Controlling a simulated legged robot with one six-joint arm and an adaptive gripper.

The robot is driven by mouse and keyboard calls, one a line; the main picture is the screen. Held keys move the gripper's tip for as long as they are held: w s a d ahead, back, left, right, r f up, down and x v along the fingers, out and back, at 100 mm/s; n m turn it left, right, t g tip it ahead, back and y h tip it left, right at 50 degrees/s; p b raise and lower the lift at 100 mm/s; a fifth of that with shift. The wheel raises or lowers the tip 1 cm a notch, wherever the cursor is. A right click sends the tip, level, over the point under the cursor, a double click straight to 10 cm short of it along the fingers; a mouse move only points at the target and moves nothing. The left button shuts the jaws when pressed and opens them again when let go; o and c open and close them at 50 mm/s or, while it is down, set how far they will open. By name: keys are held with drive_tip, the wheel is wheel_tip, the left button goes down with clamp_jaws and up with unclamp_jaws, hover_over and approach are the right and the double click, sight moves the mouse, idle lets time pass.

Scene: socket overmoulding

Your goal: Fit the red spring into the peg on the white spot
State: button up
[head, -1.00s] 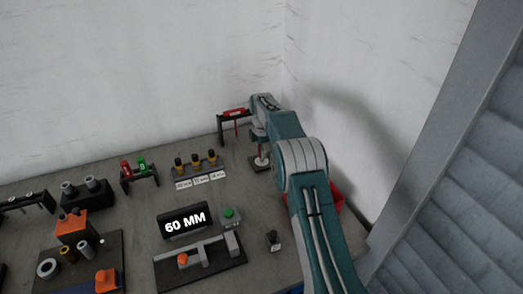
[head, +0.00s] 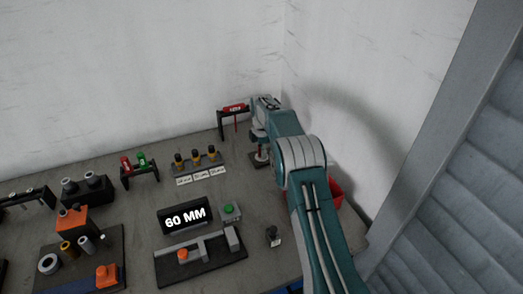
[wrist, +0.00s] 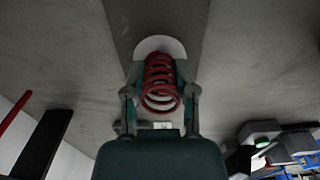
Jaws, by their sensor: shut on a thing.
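The red spring (wrist: 160,82) is between the two fingers of my gripper (wrist: 160,98) in the wrist view, and the fingers are shut on it. Its near end coil faces the camera. Behind its far end is the white spot (wrist: 160,44), on a dark plate (wrist: 123,22). The peg is not discernible inside the coils, and I cannot tell whether the spring is around it.
A red bin (head: 337,190) is right of my arm. Several yellow-and-black pegs (head: 196,157), a 60 MM display (head: 185,215) and a green button (head: 229,209) stand left.

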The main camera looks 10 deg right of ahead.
drive_tip(key=shift+f, duration=0.15)
drive_tip(key=o, duration=1)
drive_tip(key=shift+o, duration=0.2)
wheel_tip(320, 180, up, 12)
